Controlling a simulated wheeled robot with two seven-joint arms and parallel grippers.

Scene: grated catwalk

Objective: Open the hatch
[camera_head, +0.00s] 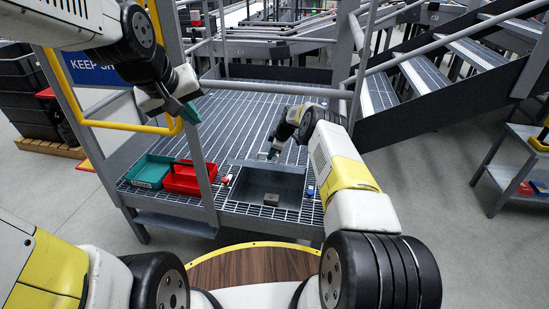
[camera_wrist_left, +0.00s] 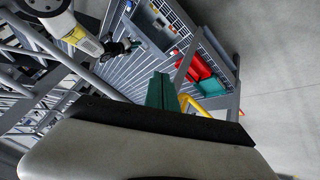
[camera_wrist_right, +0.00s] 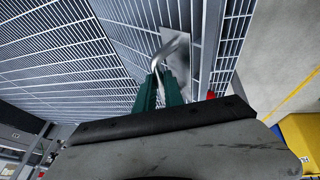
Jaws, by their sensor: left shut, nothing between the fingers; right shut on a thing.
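The hatch opening (camera_head: 284,182) is a rectangular recess in the catwalk grating, with grey inner walls and a small dark block (camera_head: 270,199) inside. My right gripper (camera_head: 272,153) is at its far edge. In the right wrist view, its green fingers (camera_wrist_right: 160,88) are shut on a curved silver handle (camera_wrist_right: 176,48) beside a plain grey plate and grating. I cannot make out the lid's outline or angle. My left gripper (camera_head: 190,113) is shut and empty, raised near the yellow rail; its green fingers also show in the left wrist view (camera_wrist_left: 160,92).
A teal bin (camera_head: 149,171) and a red bin (camera_head: 190,178) stand left of the opening. Small items lie at its sides. A yellow rail (camera_head: 75,110) and grey posts stand at left. Stairs (camera_head: 425,75) rise at right, and a shelf cart (camera_head: 515,165) stands at far right.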

